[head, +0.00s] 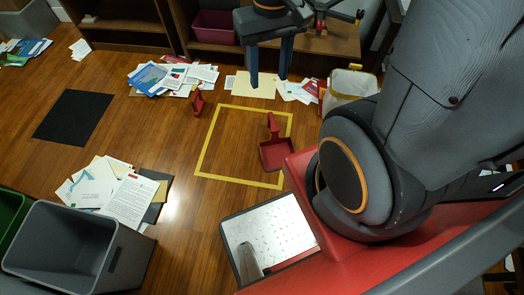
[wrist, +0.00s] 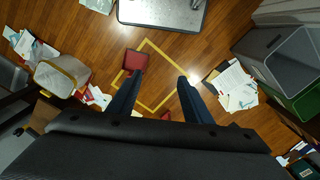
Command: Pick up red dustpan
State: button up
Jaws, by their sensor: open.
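The red dustpan (head: 277,155) lies on the wood floor at the lower right part of a yellow taped square (head: 199,160), its handle standing up at the pan's far side. In the wrist view the dustpan (wrist: 136,61) shows just beyond the left fingertip, and its handle seems hidden by that finger. My gripper (head: 268,80) is open and empty, its fingers pointing down, above the far side of the square. In the wrist view my gripper (wrist: 159,76) has its fingers wide apart with bare floor between the tips.
A smaller red item (head: 198,104) stands left of the square. Paper piles lie behind (head: 172,77) and at the lower left (head: 110,190). A grey bin (head: 75,250) is at the lower left, a white bin (head: 352,83) right of the square. A dark mat (head: 73,117) lies left.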

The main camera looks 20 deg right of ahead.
jog(key=w+d+f+m+y+b, duration=0.1)
jog(key=w+d+f+y+b, duration=0.25)
jog(key=w+f+b, duration=0.75)
jog(key=w+d+f+m+y+b, duration=0.2)
jog(key=w+d+f+y+b, duration=0.3)
jog(key=f, duration=1.2)
jog(key=w+d+f+m+y+b, duration=0.1)
jog(key=w+d+f+y+b, duration=0.1)
jog(key=w+f+b, duration=0.9)
jog(key=d+f+m+t+y+b, duration=0.1)
jog(key=d+f+t+b, duration=0.35)
jog(key=f, duration=0.75)
jog(key=d+f+m+t+y+b, duration=0.1)
jog(key=d+f+t+b, duration=0.3)
jog(key=f, duration=0.7)
jog(key=d+f+m+t+y+b, duration=0.1)
jog(key=d+f+t+y+b, duration=0.15)
jog(key=d+f+b, duration=0.65)
jog(key=w+a+f+b, duration=0.1)
jog(key=w+a, duration=0.2)
jog(key=a, duration=0.3)
jog(key=w+a+f+h, duration=0.1)
jog(key=w+a+f, duration=0.1)
jog(key=w+a, duration=0.2)
jog(key=shift+w+a+b, duration=0.25)
jog(key=shift+a+b, duration=0.15)
jog(key=shift+a, duration=0.75)
grip_shut()
